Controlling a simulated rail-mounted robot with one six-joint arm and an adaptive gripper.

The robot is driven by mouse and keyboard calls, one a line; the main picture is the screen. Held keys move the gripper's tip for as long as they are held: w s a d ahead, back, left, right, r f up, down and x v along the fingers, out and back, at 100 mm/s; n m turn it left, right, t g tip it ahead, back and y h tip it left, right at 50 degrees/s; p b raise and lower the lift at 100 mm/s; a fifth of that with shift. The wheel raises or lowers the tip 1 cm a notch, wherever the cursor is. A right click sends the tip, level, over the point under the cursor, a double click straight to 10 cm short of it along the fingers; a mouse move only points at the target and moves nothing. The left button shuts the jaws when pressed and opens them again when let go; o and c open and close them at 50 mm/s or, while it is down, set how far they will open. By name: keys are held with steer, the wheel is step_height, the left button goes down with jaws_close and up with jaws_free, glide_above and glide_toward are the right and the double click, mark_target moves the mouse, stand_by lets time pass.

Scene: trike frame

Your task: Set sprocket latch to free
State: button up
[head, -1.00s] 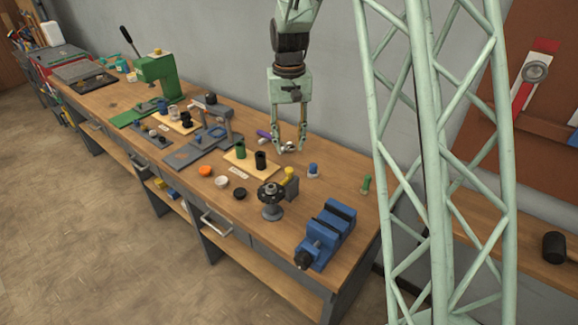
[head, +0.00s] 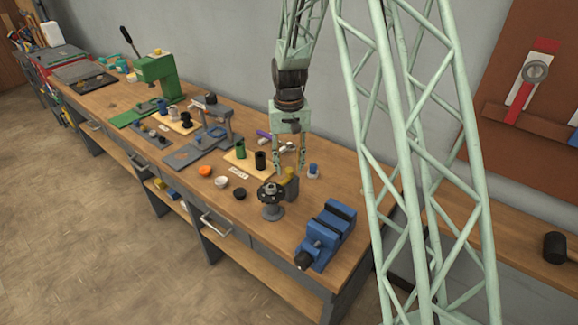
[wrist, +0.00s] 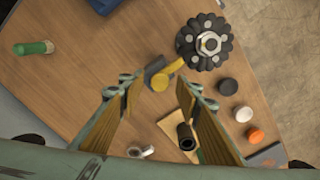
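The sprocket (head: 270,193) is a dark toothed wheel on a grey stand on the bench. It also shows in the wrist view (wrist: 187,42). The yellow sprocket latch (head: 289,173) sits beside it at a grey block (head: 292,188). In the wrist view the yellow latch (wrist: 162,79) lies between and beyond my fingertips, with one end pointing toward the sprocket. My gripper (head: 290,165) is open, pointing down above the latch, with nothing between its fingers. Contact with the latch cannot be told. The fingers also show wide apart in the wrist view (wrist: 163,88).
A blue vise (head: 328,237) stands at the right of the sprocket. A board with a black cylinder (head: 260,160) and a green one (head: 240,151) lies left. White, black and orange caps lie in front.

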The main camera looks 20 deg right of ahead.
steer(key=shift+c, duration=0.6)
jaws_close()
steer(key=shift+w+d, duration=0.5)
steer(key=shift+d, duration=0.2)
steer(key=shift+o, duration=0.6)
jaws_free()
steer(key=shift+d, duration=0.15)
steer(key=shift+r, duration=0.1)
step_height(320, 180, up, 12)
